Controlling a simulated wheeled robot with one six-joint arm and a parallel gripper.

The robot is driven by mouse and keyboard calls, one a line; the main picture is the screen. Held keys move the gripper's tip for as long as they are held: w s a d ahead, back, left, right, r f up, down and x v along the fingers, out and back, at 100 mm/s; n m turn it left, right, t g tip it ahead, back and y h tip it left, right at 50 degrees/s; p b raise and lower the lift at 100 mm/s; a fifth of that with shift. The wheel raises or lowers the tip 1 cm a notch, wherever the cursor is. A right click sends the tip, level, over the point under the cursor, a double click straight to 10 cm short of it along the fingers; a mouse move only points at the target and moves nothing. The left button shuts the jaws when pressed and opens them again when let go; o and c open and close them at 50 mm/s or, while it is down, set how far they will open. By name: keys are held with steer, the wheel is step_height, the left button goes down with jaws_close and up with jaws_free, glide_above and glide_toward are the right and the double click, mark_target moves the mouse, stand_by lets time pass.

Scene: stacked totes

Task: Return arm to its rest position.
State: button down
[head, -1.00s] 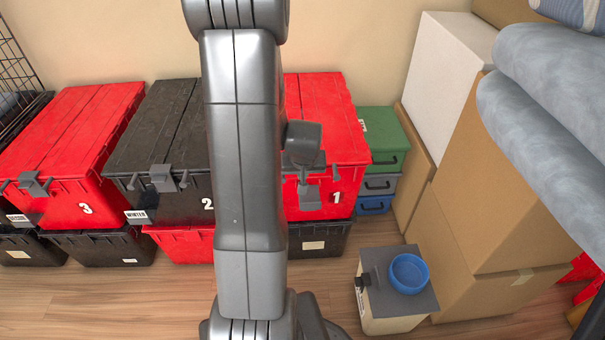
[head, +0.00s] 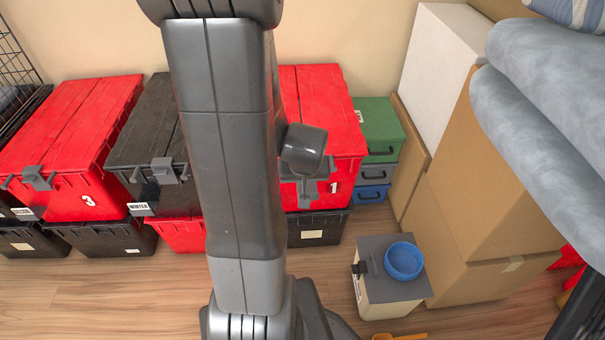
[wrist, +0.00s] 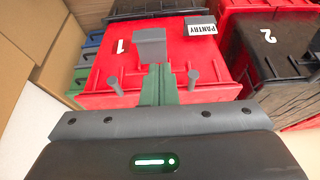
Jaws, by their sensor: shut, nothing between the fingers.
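My gripper (wrist: 158,72) shows in the wrist view as two narrow grey-green fingers pressed together, with nothing between them. It is in front of the red tote numbered 1 (wrist: 110,76), which appears upside down there with its grey latch (wrist: 150,46) just beyond the fingertips. I cannot tell the exact gap. In the head view my grey arm (head: 228,150) stands upright across the left-centre, covering part of the black tote 2 (head: 140,130) and the left of tote 1 (head: 325,120). The gripper fingers cannot be made out there.
Red tote 3 (head: 70,140) stands at left on stacked totes. Small green (head: 375,125), grey and blue boxes are right of tote 1. A bin with a blue bowl (head: 404,260) stands on the floor before cardboard boxes (head: 495,200). Rolled grey bedding (head: 545,110) overhangs at right.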

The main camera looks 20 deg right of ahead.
steer(key=shift+w, duration=0.1)
steer(key=w+d+f+b, duration=0.2)
steer(key=w+f, duration=0.3)
steer(key=w, duration=0.4)
steer(key=shift+w+d+f+b, duration=0.2)
steer(key=shift+w+b, duration=0.15)
steer(key=shift+r, duration=0.1)
stand_by(0.3)
